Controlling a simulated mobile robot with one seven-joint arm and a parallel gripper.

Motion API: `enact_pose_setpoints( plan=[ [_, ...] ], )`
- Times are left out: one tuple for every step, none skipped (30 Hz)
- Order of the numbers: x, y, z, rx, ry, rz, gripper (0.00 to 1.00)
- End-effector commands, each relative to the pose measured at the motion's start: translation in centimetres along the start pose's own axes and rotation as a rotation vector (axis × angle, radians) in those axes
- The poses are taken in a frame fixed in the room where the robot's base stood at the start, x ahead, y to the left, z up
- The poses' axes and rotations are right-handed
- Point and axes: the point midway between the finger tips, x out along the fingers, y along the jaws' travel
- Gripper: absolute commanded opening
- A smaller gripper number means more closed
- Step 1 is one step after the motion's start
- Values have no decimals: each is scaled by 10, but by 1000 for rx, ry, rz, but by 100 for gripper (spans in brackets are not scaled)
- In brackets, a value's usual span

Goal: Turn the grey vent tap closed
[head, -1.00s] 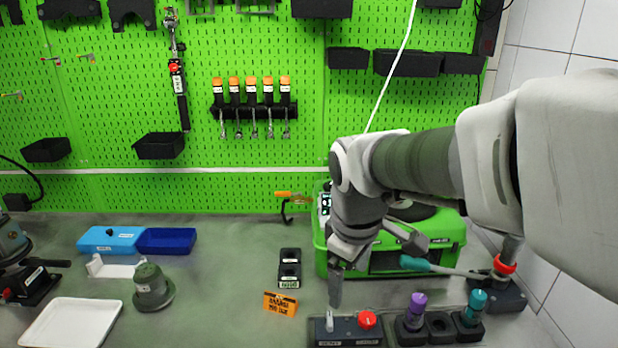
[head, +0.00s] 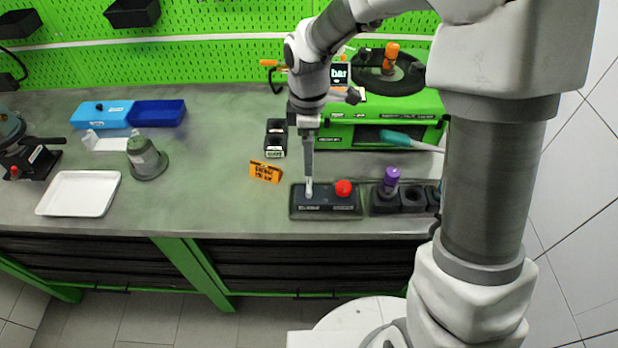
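The grey vent tap (head: 309,189) is a small light grey lever standing on the left part of a dark block (head: 326,211) near the bench's front edge. A red knob (head: 343,188) sits on the same block to its right. My gripper (head: 309,176) points straight down, its tip right at the top of the grey tap. The fingers show edge-on as one narrow dark strip, so the gap between them is hidden. I cannot tell whether they touch or hold the tap.
A holder with a purple-topped piece (head: 391,177) stands right of the block. An orange sign (head: 265,172) and a black two-socket holder (head: 275,140) stand to the left. The green pump unit (head: 362,134) is behind. A white tray (head: 78,194) lies far left; bench between is mostly clear.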

Motion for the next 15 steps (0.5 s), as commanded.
enact_pose_setpoints(
  plan=[
    [13, -1, 0, 0, -1, -6, 90],
    [20, -1, 0, -1, -1, -6, 90],
    [28, -1, 0, -1, -1, -4, 90],
    [35, -1, 0, -1, -2, -6, 90],
    [42, -1, 0, -1, -2, -5, 90],
    [51, -1, 0, 0, -2, -6, 90],
    [57, -2, 0, 0, -2, -5, 90],
    [63, -1, 0, 0, -1, -5, 90],
    [70, -1, 0, 0, -1, -5, 90],
    [76, -1, 0, 0, -1, -3, 90],
    [81, -1, 0, 0, -2, -4, 90],
    [87, -1, 0, -1, -1, -2, 90],
    [91, -1, 0, -1, -1, -3, 90],
    [95, 0, 0, -1, -1, -3, 90],
    [99, 0, 0, 0, 0, -1, 90]
  ],
)
